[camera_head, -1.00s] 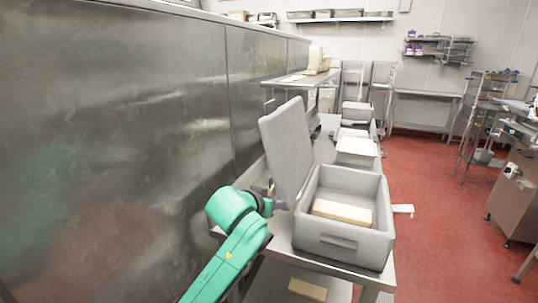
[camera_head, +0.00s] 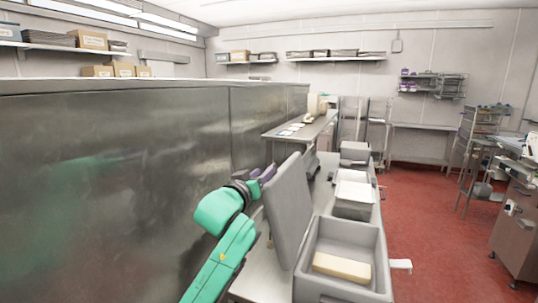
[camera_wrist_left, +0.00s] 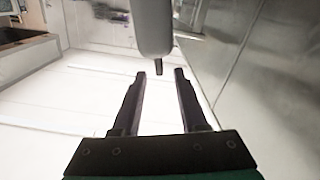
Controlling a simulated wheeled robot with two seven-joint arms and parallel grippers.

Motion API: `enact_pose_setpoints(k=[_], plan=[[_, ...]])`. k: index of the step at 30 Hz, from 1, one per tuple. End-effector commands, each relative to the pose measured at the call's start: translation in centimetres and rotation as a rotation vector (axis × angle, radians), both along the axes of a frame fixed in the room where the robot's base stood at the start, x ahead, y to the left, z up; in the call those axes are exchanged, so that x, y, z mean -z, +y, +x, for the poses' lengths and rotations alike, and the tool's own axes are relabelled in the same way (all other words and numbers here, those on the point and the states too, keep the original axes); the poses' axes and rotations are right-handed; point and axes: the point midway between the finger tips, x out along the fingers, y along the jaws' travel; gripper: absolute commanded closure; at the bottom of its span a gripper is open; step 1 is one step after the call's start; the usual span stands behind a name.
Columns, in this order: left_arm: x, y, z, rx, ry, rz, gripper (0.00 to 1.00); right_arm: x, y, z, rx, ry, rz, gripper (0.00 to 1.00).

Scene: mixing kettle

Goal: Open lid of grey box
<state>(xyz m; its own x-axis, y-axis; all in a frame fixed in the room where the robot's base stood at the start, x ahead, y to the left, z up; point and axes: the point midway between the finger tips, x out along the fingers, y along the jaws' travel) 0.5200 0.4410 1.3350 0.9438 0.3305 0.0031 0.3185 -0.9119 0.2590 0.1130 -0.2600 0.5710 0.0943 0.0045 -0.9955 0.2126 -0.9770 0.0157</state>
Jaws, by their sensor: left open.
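The grey box (camera_head: 362,238) stands on a metal table, and a pale yellow block (camera_head: 341,267) lies inside it. Its grey lid (camera_head: 288,207) is open and stands up at the box's left side, leaning slightly. My left gripper (camera_head: 266,174) is behind the lid's upper left edge in the head view. In the left wrist view my left gripper (camera_wrist_left: 160,73) has its fingers apart with nothing between them. A grey rounded edge, likely the lid (camera_wrist_left: 153,28), lies just beyond the fingertips. My right gripper is not in view.
A tall metal wall (camera_head: 120,180) runs close along the left. Other grey and white containers (camera_head: 353,190) stand farther along the table. A white item (camera_head: 400,264) is right of the box.

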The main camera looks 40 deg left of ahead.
Motion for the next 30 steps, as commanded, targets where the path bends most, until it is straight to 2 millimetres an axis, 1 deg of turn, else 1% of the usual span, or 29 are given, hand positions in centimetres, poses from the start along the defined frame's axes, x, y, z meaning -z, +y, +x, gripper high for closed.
enact_pose_setpoints(k=[1, 3, 6, 10, 16, 17, 18, 19, 20, 30], plan=[[-0.6, 0.5, 1.2, -0.003, 0.001, -0.002, 0.57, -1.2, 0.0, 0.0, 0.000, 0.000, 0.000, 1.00], [-0.6, 1.0, 2.7, -0.002, 0.001, -0.001, 0.57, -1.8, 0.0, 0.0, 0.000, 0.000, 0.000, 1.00], [-0.4, 1.6, 4.2, -0.002, 0.001, -0.002, 0.57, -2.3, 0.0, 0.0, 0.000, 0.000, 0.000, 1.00], [-0.1, 1.8, 5.1, -0.001, 0.001, -0.001, 0.57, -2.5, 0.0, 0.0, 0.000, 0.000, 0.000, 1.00], [0.1, 1.8, 5.2, 0.000, 0.000, 0.000, 0.57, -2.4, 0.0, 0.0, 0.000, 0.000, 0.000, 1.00], [0.1, 1.8, 5.2, 0.000, 0.000, 0.000, 0.65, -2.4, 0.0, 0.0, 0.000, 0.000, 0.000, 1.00], [0.1, 1.8, 5.2, 0.000, 0.000, 0.000, 0.80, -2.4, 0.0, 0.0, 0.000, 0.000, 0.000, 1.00], [0.1, 1.8, 5.2, 0.000, 0.001, 0.000, 0.92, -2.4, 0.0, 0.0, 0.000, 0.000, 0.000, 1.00], [0.1, 1.8, 5.2, 0.000, 0.001, 0.000, 1.00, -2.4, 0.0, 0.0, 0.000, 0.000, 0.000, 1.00], [0.1, 1.8, 5.1, -0.001, 0.001, 0.000, 1.00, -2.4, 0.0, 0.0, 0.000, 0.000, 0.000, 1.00]])
